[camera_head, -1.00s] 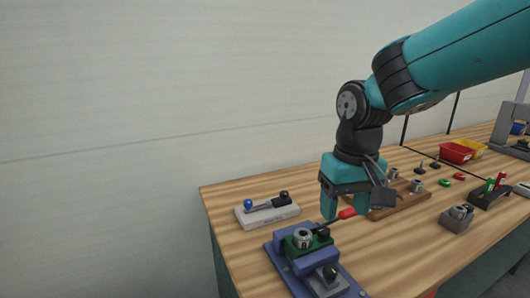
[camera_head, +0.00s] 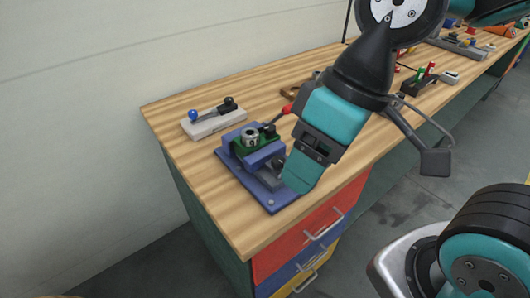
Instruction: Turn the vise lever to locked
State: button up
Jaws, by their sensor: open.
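The blue vise (camera_head: 241,163) sits near the left end of the wooden bench, with a green part and a round metal piece (camera_head: 250,137) between its jaws. Its lever (camera_head: 275,119) is a dark rod with a red grip (camera_head: 287,108), slanting away to the upper right. My gripper (camera_head: 303,172) is open, pointing down at the right front of the vise. One teal finger shows clearly; the other is hidden. The red grip lies just left of the gripper body, and I cannot tell whether they touch. Nothing shows held.
A pale block with a blue-knobbed lever (camera_head: 214,119) stands behind the vise. A brown wooden rack (camera_head: 297,89) is partly hidden behind my gripper. A dark holder with red and green items (camera_head: 418,84) stands farther right. The bench front has red, blue and yellow drawers (camera_head: 305,240).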

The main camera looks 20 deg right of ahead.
aim_at(286, 109)
jog(key=z, duration=1.35)
jog(key=k, duration=0.9)
jog(key=u, duration=1.25)
jog(key=i, duration=0.5)
jog(key=u, duration=0.05)
